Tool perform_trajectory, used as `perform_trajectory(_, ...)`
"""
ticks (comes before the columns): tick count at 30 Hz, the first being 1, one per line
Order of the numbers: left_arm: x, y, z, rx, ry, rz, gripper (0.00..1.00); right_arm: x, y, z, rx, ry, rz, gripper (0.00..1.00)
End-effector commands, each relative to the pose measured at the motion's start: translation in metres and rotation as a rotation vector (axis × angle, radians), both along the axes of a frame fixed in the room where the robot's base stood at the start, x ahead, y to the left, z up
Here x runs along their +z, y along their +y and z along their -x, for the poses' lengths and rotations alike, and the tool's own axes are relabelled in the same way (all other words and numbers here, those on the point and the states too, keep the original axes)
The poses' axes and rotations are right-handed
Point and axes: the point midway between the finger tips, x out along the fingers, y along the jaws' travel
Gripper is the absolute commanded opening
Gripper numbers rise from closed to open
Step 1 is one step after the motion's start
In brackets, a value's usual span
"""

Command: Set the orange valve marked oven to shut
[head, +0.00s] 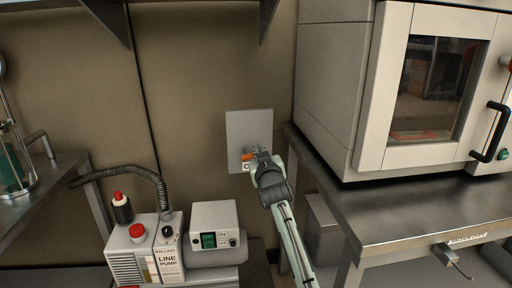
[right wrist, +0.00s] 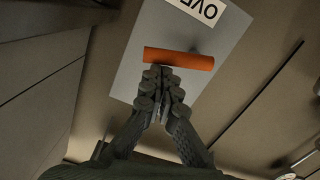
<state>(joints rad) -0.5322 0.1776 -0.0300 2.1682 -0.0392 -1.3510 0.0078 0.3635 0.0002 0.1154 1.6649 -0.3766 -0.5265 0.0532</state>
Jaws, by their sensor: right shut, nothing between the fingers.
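The orange valve handle (head: 248,157) is on a grey wall plate (head: 249,124). In the right wrist view the orange handle (right wrist: 190,60) is a bar lying nearly level across the picture. A white label (right wrist: 204,10), with "OVE" readable, is above it in that view; a bit of the label (head: 246,167) shows in the head view. My right gripper (head: 259,152) is at the plate, partly covering the handle. In the right wrist view its closed fingertips (right wrist: 160,74) meet at the handle's lower edge, left of its middle, holding nothing. I cannot tell whether they touch it.
A steel bench (head: 400,205) with a large white oven (head: 335,80) stands to the right of the plate. A pump (head: 150,250) with a hose and a small switch box (head: 213,222) stand at lower left. The wall around the plate is bare.

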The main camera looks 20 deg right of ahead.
Motion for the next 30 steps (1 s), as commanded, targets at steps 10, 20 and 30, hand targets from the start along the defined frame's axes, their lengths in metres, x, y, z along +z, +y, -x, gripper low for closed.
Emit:
perform_trajectory(10, -0.019, 0.000, -0.003, -0.002, 0.009, 0.008, 0.37, -0.009, -0.006, 0.002, -0.001, -0.053, -0.199, 0.00)
perform_trajectory(20, -0.029, -0.001, 0.000, -0.005, 0.020, 0.011, 0.37, -0.013, -0.007, 0.002, 0.000, -0.072, -0.262, 0.00)
perform_trajectory(30, -0.029, 0.000, -0.001, -0.005, 0.018, 0.009, 0.37, -0.013, -0.007, 0.002, 0.000, -0.073, -0.264, 0.00)
